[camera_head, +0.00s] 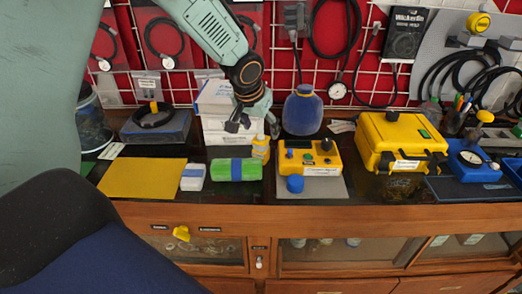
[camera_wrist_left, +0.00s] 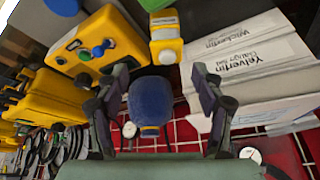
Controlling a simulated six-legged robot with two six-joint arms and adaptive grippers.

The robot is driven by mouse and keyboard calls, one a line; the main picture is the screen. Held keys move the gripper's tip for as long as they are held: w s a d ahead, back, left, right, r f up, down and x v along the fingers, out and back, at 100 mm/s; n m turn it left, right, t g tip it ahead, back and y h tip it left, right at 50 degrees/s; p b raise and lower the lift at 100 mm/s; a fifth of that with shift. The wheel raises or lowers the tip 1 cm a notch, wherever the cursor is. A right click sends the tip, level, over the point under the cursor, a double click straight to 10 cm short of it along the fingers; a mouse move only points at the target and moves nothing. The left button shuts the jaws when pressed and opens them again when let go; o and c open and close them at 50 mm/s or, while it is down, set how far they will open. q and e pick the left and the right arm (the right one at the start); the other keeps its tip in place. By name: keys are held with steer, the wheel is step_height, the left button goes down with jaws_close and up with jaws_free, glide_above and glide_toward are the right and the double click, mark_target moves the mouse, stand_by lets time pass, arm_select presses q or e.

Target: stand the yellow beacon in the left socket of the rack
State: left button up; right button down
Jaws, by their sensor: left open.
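A small yellow bottle-like thing with a white part (camera_head: 260,148) stands on the dark bench top. It also shows at the top of the wrist view (camera_wrist_left: 166,42). I cannot tell whether it is the beacon. My left gripper (camera_head: 253,124) is open, pointing down just above and behind it, in front of white boxes. In the wrist view the spread fingers (camera_wrist_left: 160,84) have nothing between them but the blue vessel behind. No rack with a left socket can be made out clearly. My right gripper is not in view.
A blue round vessel (camera_head: 302,112) stands right of the gripper, behind a yellow tester (camera_head: 309,157). White boxes (camera_head: 219,129) stand behind. A green roll (camera_head: 237,170) and a yellow mat (camera_head: 142,179) lie in front. A yellow case (camera_head: 398,143) is further right.

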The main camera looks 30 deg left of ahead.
mark_target(260, 137)
arm_select(q)
steer(key=shift+s+a+f+n, duration=0.1)
steer(key=shift+f+n, duration=0.05)
steer(key=shift+n, duration=0.35)
steer(key=shift+a+f, duration=0.2)
steer(key=shift+f, duration=0.1)
steer(key=shift+x, duration=0.8)
steer(key=shift+f, duration=0.35)
steer(key=x, duration=0.4)
steer(key=shift+a+f, duration=0.15)
steer(key=shift+a, duration=0.05)
steer(key=shift+w+a+f, duration=0.2)
steer(key=shift+w+f, duration=0.05)
steer(key=shift+f, duration=0.15)
steer(key=shift+d+r, duration=0.15)
steer(key=shift+d, duration=0.15)
steer(key=shift+c, duration=0.5)
steer(key=shift+a, duration=0.25)
steer(key=c, duration=0.6)
steer(key=shift+d, duration=0.2)
steer(key=c, duration=0.6)
steer(key=shift+a, duration=0.15)
jaws_close()
